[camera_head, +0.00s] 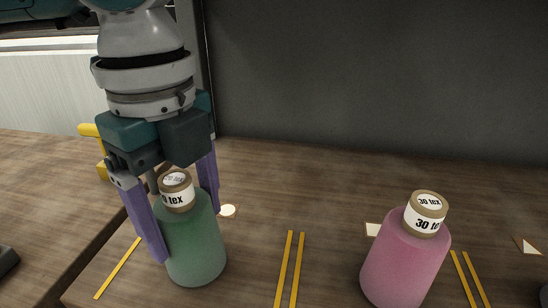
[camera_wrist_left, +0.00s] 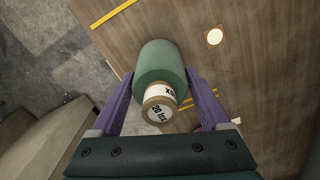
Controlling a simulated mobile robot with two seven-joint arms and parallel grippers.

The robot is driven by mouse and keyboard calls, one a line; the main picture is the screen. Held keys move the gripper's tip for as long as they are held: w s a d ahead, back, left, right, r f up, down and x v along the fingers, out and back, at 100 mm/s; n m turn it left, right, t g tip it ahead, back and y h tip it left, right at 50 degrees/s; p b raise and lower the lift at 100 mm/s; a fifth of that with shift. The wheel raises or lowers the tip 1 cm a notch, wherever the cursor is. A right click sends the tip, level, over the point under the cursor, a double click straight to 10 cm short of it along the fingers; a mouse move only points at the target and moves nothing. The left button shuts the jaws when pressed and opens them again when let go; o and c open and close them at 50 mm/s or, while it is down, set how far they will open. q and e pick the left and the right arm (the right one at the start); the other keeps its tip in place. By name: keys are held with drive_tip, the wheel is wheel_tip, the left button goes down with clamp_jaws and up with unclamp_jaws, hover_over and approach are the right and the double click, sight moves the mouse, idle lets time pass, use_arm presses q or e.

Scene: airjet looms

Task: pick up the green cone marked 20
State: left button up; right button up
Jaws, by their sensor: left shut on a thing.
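The green cone (camera_head: 195,245) stands upright at the left of the wooden table in the head view. Its cap bears a white label, which reads "20 tex" in the left wrist view, where the green cone (camera_wrist_left: 160,62) lies between the fingers. My left gripper (camera_head: 188,234) comes from above, its two purple fingers shut on the sides of the green cone. The left gripper also shows in the left wrist view (camera_wrist_left: 160,80). I cannot tell whether the cone's base touches the table. My right gripper is not in view.
A pink cone (camera_head: 403,262) marked 30 tex stands to the right. The table (camera_head: 310,190) has yellow line pairs and pale markers, with bare room between the two cones. A yellow part (camera_head: 90,131) is behind my left gripper. A dark grey panel (camera_head: 380,75) rises behind.

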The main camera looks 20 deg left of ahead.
use_arm(q)
drive_tip(key=c, duration=0.6)
drive_tip(key=shift+c, duration=0.2)
wheel_tip(320, 180, up, 20)
drive_tip(key=p, duration=1.6)
drive_tip(key=o, duration=1)
drive_tip(key=c, duration=0.9)
